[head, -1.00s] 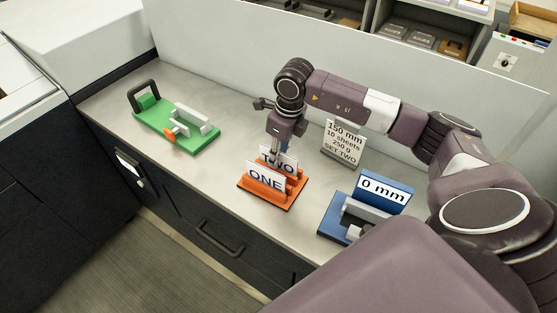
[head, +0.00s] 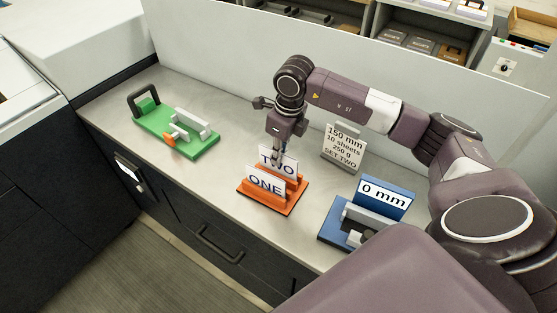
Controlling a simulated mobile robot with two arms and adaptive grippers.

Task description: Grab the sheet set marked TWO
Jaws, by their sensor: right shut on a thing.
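The sheet set marked TWO (head: 277,160) stands upright in the rear slot of an orange holder (head: 292,207). The set marked ONE (head: 265,183) stands in front of it in the same holder. My right gripper (head: 276,154) comes down from above, pointing down, and is shut on the top of the TWO set. The fingertips are small and partly hidden at the card. The lower part of the TWO set is hidden behind the ONE set. My left gripper is not in view.
A green fixture (head: 178,140) with a black handle stands at the left of the counter. A blue device reading 0 mm (head: 384,192) stands at the right. A grey sign (head: 344,143) reads 150 mm, 10 sheets, 250 g, SET TWO. A pale panel (head: 220,60) backs the counter.

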